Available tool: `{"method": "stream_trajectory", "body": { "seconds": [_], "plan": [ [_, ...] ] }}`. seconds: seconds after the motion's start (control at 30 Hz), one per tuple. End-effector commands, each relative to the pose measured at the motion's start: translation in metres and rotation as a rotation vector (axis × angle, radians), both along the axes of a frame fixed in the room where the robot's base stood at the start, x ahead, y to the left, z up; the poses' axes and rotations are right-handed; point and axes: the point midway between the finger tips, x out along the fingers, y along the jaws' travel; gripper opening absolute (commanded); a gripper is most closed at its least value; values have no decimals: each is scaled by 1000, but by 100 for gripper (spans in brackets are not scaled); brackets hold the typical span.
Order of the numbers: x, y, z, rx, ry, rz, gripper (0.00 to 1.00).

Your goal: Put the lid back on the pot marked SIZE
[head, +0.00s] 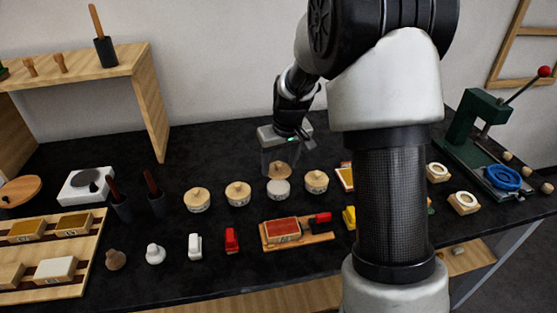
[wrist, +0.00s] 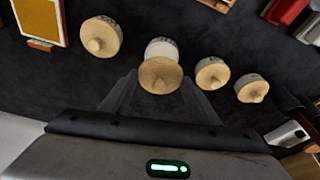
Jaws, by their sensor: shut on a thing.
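My gripper (head: 279,163) is shut on a round wooden lid (head: 279,171) with a small knob, and the lid also shows between the fingers in the wrist view (wrist: 160,76). Right by the lid is a pale pot without a lid (head: 279,190), seen in the wrist view (wrist: 161,48) partly hidden behind the lid. The lid looks held above and slightly behind this pot, apart from it; the exact gap is hard to tell. The pot's marking is too small to read.
Lidded pots stand close on both sides: two at left (head: 238,193) (head: 197,200) and one at right (head: 316,181). In front lie a red pad on a wooden tray (head: 283,231) and small red and white items. A wooden shelf (head: 150,90) stands at back left.

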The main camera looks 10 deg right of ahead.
Motion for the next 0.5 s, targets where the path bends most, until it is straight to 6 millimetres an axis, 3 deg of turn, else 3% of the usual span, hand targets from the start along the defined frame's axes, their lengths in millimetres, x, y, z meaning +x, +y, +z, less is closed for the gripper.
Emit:
{"method": "stream_trajectory", "body": {
  "seconds": [0.5],
  "plan": [
    [0, 0, -50, 0, 1, -1, 34]
  ]
}}
